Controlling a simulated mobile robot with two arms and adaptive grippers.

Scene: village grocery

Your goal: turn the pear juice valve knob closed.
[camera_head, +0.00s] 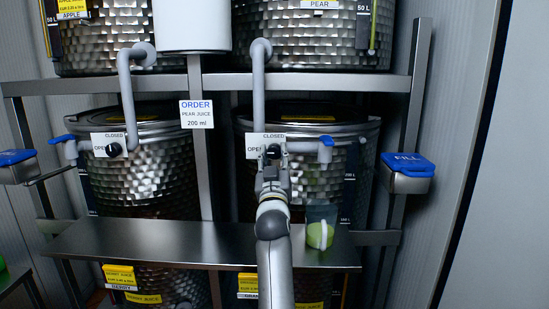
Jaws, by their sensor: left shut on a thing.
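The pear juice valve knob (273,151) is a dark knob on a white plate (253,146) marked "CLOSED" and "OPEN". The plate sits at the front of the right middle steel tank. My left gripper (272,163) reaches up from below and is shut on this knob, partly hiding it and the plate. Which way the knob points is too small to tell. A grey pipe (258,90) runs down to the valve from the upper tank labelled "PEAR" (318,5). A clear cup with yellow-green contents (320,233) stands on the steel shelf, right of my arm.
A second valve knob (113,150) on a similar plate is at the left tank. The steel shelf (150,245) crosses below the tanks. Blue-lidded boxes (408,165) stick out at both sides. An order sign (197,114) reads "PEAR JUICE 200 ml".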

